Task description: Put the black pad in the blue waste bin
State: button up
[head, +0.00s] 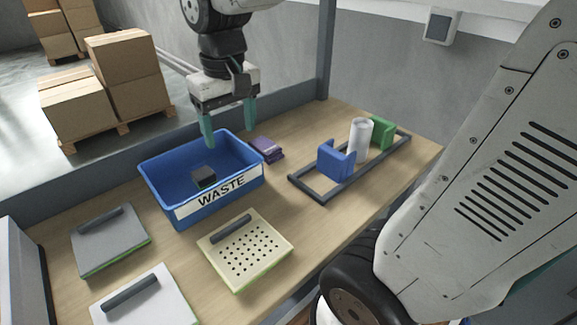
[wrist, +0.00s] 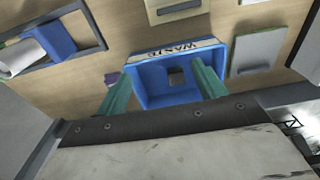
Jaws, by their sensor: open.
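The blue waste bin (head: 222,204) stands on the wooden bench, with a white WASTE label on its front wall; it also shows in the wrist view (wrist: 150,93). The black pad (head: 203,177) is a small dark block inside the bin; in the wrist view it appears as a dark square (wrist: 176,75) on the bin floor. My gripper (head: 229,138) is above the back part of the bin, with its green fingers spread wide and nothing between them. The fingers are apart from the pad; in the wrist view they frame the bin.
A purple block (head: 267,149) lies just right of the bin. A dark frame (head: 345,178) holds a white cylinder (head: 360,138) between blue and green holders. Handled plates, one grey (head: 108,243), one perforated cream (head: 246,252), one white (head: 145,303), lie in front and left.

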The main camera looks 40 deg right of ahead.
jog(key=s+f, duration=0.1)
jog(key=s, duration=1.4)
jog(key=shift+s+d+f+t, duration=0.2)
jog(key=shift+s+d+t, duration=0.1)
jog(key=shift+s+d, duration=0.15)
